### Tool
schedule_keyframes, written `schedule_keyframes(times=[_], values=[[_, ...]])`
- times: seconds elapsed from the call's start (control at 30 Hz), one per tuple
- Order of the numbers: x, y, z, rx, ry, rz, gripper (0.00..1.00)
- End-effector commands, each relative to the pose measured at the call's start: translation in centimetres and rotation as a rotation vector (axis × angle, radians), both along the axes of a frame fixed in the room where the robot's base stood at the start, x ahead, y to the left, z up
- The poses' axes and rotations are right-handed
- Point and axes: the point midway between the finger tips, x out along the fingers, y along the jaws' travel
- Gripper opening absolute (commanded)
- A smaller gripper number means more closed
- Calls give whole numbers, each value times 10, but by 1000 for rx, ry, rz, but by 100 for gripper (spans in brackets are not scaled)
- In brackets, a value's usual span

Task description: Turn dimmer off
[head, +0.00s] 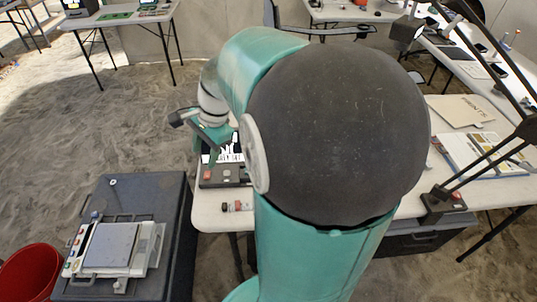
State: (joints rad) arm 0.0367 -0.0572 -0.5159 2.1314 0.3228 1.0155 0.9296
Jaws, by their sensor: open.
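A dark control box (222,182) with a reddish button on its left side lies near the left end of the white table. It could be the dimmer, but I cannot tell its setting. My gripper (208,154) is open above the far side of this box, with no object seen in it. I cannot tell whether it touches the box. My own arm hides much of the table's middle. A desk lamp base (437,208) with a red button stands on the table at right.
The white table (210,218) carries a small cylinder (238,206) near its front edge. Papers (460,111) lie at right. A dark case (165,195) with a scale-like device (108,247) stands at left, beside a red bin (30,273). Sandy floor is open at upper left.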

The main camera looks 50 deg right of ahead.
Motion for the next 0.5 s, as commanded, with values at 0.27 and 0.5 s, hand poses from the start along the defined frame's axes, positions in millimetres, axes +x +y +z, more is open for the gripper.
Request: schedule_keyframes(times=[0.27,0.5], values=[[6,-105,-47,87,203,-659,47],[-7,-190,-76,75,318,-1200,47]])
